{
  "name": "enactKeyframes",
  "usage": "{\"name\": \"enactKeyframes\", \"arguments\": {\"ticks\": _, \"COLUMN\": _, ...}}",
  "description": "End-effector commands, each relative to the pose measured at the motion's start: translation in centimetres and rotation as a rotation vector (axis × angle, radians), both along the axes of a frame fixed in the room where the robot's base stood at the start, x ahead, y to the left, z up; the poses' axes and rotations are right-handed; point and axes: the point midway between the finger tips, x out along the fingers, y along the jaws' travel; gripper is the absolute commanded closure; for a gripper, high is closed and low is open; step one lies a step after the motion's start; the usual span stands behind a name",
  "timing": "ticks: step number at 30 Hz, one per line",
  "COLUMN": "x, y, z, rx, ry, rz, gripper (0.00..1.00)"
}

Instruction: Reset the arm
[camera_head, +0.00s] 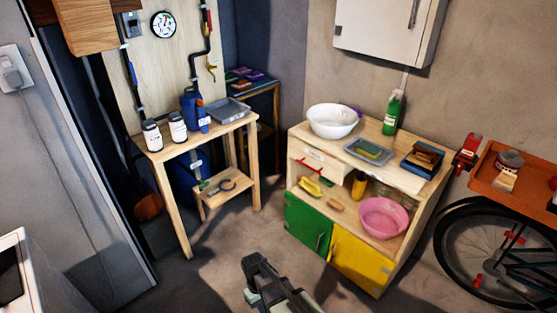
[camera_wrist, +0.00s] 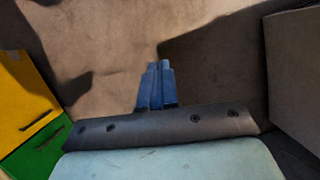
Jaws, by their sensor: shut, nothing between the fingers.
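My gripper (camera_head: 256,262) is at the bottom middle of the head view, above the bare floor in front of the cabinet. In the wrist view my gripper (camera_wrist: 156,66) shows its two blue fingers together with nothing between them. It touches nothing that I can see. The rest of my arm runs out of the bottom of the head view.
A wooden cabinet (camera_head: 399,178) with green (camera_head: 308,224) and yellow (camera_head: 358,266) doors stands to the right, holding a white bowl (camera_head: 333,121) and a pink basin (camera_head: 384,217). A wooden table (camera_head: 213,140) stands left. A bicycle wheel (camera_head: 480,255) is far right. Floor between them is clear.

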Motion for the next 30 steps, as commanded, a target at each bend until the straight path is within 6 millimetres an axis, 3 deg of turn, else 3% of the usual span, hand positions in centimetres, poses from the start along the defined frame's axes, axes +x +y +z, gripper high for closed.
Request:
{"name": "enactKeyframes", "arguments": {"ticks": 1, "x": -1.1, "y": -2.3, "z": -0.9, "rx": -0.012, "ry": 0.015, "rz": -0.040, "gripper": 1.00}}
{"name": "enactKeyframes", "arguments": {"ticks": 6, "x": -4.4, "y": -8.3, "z": -3.6, "rx": -0.045, "ry": 0.057, "rz": -0.163, "gripper": 1.00}}
{"name": "enactKeyframes", "arguments": {"ticks": 15, "x": -12.1, "y": -16.8, "z": -7.0, "rx": -0.099, "ry": 0.136, "rz": -0.376, "gripper": 1.00}}
{"name": "enactKeyframes", "arguments": {"ticks": 24, "x": -19.7, "y": -21.6, "z": -8.6, "rx": -0.136, "ry": 0.208, "rz": -0.552, "gripper": 1.00}}
{"name": "enactKeyframes", "arguments": {"ticks": 30, "x": -21.8, "y": -22.5, "z": -8.9, "rx": -0.146, "ry": 0.229, "rz": -0.600, "gripper": 1.00}}
